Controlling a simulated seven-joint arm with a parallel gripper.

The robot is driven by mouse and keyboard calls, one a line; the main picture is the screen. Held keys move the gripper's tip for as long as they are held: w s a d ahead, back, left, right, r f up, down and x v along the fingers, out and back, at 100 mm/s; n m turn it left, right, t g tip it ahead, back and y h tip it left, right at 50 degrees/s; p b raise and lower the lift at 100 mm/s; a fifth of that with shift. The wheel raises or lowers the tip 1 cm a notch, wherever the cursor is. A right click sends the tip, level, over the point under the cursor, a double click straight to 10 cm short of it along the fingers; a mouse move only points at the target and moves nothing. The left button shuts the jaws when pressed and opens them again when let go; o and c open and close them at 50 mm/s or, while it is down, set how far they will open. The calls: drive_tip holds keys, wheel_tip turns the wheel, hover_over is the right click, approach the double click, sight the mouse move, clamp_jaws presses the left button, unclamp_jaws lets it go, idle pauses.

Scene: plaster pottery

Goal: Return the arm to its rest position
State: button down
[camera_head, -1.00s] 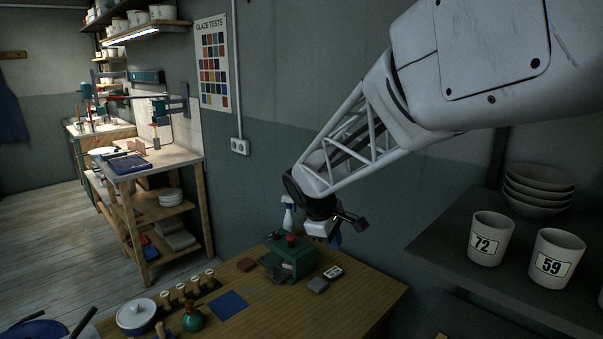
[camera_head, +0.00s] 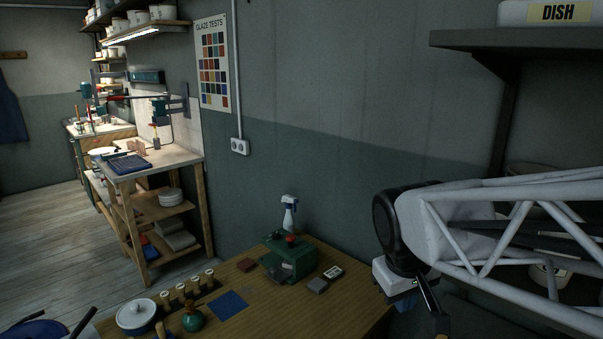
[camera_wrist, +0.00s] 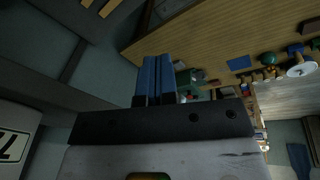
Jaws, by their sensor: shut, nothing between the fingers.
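My gripper (camera_wrist: 156,62) shows in the wrist view as two blue fingers pressed side by side, shut and empty. In the head view my gripper (camera_head: 405,304) hangs at the lower right, past the right end of the wooden table (camera_head: 345,296) and in front of the wall shelving. Part of my arm covers the shelf behind it. In the wrist view the table (camera_wrist: 190,38) lies beyond the fingers, and nothing touches them.
On the table stand a green box-like device (camera_head: 290,260), a spray bottle (camera_head: 289,214), a white lidded pot (camera_head: 137,316), a green jar (camera_head: 193,318) and a blue square (camera_head: 228,305). A dark shelf (camera_head: 470,39) overhangs at upper right.

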drive_tip(key=s+d+f+m+y, duration=0.1)
drive_tip(key=s+f+m, duration=0.1)
drive_tip(key=s, duration=0.8)
drive_tip(key=shift+d+m+t, duration=0.2)
drive_tip(key=shift+m+t, duration=0.1)
drive_tip(key=shift+m, duration=0.5)
idle(1.0)
